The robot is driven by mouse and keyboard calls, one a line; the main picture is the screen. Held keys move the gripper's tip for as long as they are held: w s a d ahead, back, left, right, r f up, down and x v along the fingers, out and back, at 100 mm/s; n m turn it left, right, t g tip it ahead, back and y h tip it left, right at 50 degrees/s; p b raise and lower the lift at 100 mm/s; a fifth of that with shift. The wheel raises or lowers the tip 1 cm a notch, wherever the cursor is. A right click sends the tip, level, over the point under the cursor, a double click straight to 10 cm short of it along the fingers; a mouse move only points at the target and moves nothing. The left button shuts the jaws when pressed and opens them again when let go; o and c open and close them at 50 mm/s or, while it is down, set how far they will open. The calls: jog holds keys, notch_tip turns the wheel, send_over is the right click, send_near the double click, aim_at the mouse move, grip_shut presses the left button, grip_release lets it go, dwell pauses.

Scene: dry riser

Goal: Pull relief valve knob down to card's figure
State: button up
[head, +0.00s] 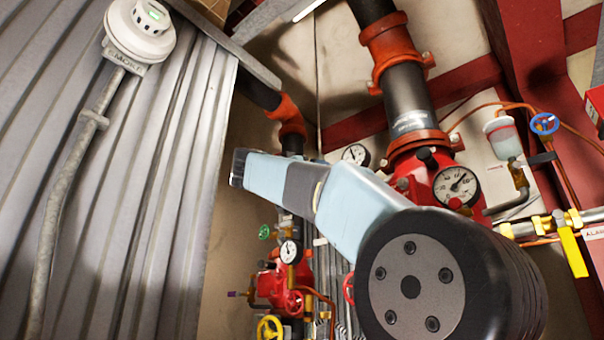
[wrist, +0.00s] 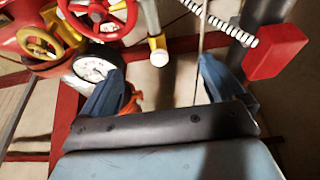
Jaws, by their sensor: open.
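In the wrist view my gripper (wrist: 160,88) is open, with two blue fingers wide apart and nothing between them. A round white gauge (wrist: 93,69) shows just behind the left finger, partly covered by it. A red handwheel (wrist: 98,14) and a yellow handwheel (wrist: 42,40) are above and left of that finger, apart from it. I cannot tell which part is the relief valve knob, and I make out no card with a figure. In the head view a red valve body (head: 270,287) carries a small gauge (head: 290,252) and a purple-tipped stem (head: 234,294).
My arm crosses the middle of the head view and hides part of the pipework. A large gauge (head: 456,187) sits on the red riser valve. A yellow lever (head: 572,252) is at the right. A corrugated wall (head: 120,180) fills the left. A red block (wrist: 276,52) is right of the fingers.

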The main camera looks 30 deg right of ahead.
jog(key=shift+x, duration=2.95)
jog(key=shift+c, duration=0.2)
grip_shut()
